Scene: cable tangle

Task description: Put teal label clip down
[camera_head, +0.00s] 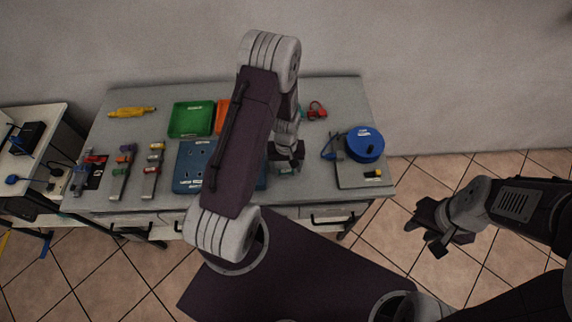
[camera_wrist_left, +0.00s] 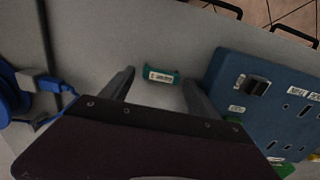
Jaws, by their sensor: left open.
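The teal label clip (camera_wrist_left: 161,77), with a white label on it, lies on the grey table top in the left wrist view. Its teal edge also shows in the head view (camera_head: 287,171), partly covered by my gripper. My left gripper (camera_wrist_left: 158,82) is open, with one finger on each side of the clip and gaps between. In the head view the left gripper (camera_head: 287,160) is low over the table's front part. My right gripper (camera_head: 427,232) is off the table at the right, above the tiled floor, fingers apart and empty.
A blue panel with sockets (camera_wrist_left: 262,95) is close beside the clip. A blue spool (camera_head: 364,146) stands on the right. A green tray (camera_head: 191,118) and orange tray (camera_head: 222,116) are behind. Clip racks (camera_head: 122,172), a yellow tool (camera_head: 131,112) and a red item (camera_head: 317,110) also lie there.

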